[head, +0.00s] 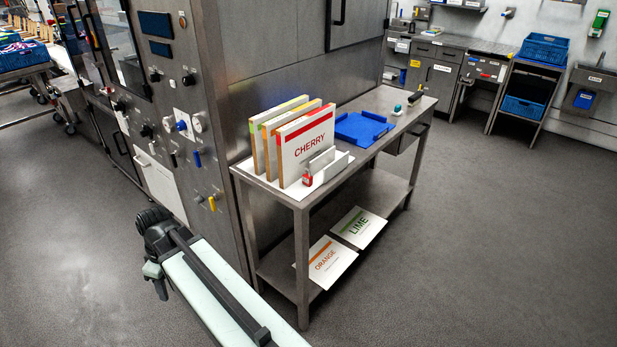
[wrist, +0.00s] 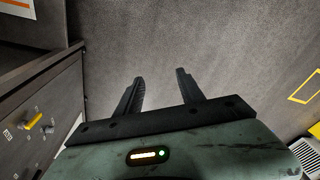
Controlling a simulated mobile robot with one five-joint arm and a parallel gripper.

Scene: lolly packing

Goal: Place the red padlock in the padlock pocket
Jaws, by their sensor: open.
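The red padlock (head: 307,179) is small and stands at the front edge of the steel table, just in front of the CHERRY board. A white holder (head: 328,166) with upright plates is right beside it; I cannot tell whether this is the padlock pocket. My gripper (head: 158,290) is at the lower left in the head view, over the floor in front of the machine and well apart from the padlock. In the wrist view my gripper (wrist: 159,84) has its two fingers spread with nothing between them. The padlock is not in the wrist view.
The steel table (head: 402,127) also bears upright flavour boards (head: 305,146) and a blue tray (head: 362,128). ORANGE and LIME sheets (head: 358,228) lie on its lower shelf. The machine panel (head: 180,120) with knobs stands left of the table. The floor (head: 480,240) at right is clear.

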